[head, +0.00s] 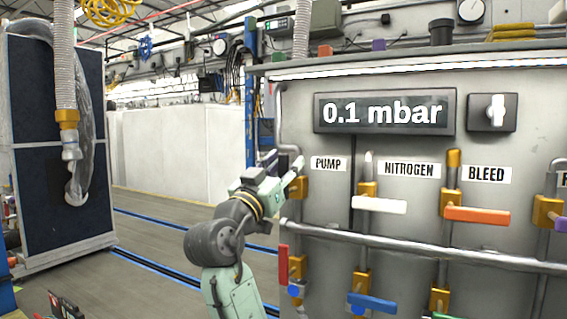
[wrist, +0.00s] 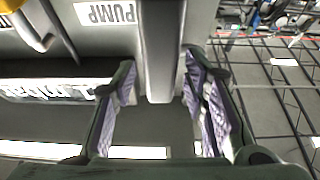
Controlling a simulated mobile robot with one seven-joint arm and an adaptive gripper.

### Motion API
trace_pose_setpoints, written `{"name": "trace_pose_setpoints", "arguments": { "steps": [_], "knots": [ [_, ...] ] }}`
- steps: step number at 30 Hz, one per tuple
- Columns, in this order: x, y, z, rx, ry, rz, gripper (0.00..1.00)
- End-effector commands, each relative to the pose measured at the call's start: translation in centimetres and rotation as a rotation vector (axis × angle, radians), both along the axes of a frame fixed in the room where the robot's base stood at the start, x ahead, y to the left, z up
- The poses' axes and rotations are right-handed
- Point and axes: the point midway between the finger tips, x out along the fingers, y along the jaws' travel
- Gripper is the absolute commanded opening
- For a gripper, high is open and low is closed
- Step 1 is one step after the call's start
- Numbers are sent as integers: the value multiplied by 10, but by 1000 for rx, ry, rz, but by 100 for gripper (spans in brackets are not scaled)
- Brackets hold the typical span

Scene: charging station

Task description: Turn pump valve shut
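The brass pump valve (head: 290,209) sits on the left pipe of the panel, below the PUMP label (head: 328,163). In the head view my gripper (head: 297,174) is just above this valve and left of the label, and hides its lever. In the wrist view a grey bar (wrist: 162,50), which looks like the pump lever, extends between the two fingers of my gripper (wrist: 160,100). The fingers stand open, with a gap on both sides of the bar. The PUMP label (wrist: 105,13) appears upside down there.
Right of the pump valve are the white nitrogen lever (head: 380,205) and the orange bleed lever (head: 477,215). A horizontal rail (head: 420,249) crosses the panel below them. Lower levers include a red one (head: 283,264) and a blue one (head: 372,304). The display (head: 384,113) reads 0.1 mbar.

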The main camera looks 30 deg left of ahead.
Motion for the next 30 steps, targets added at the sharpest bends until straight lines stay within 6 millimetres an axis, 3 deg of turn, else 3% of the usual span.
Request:
{"name": "trace_pose_setpoints", "arguments": {
  "steps": [5,22,30],
  "knots": [
    [0,0,0,0,0,0,39],
    [-1,0,0,0,0,1,1],
    [-1,0,0,0,0,1,0]
  ]
}}
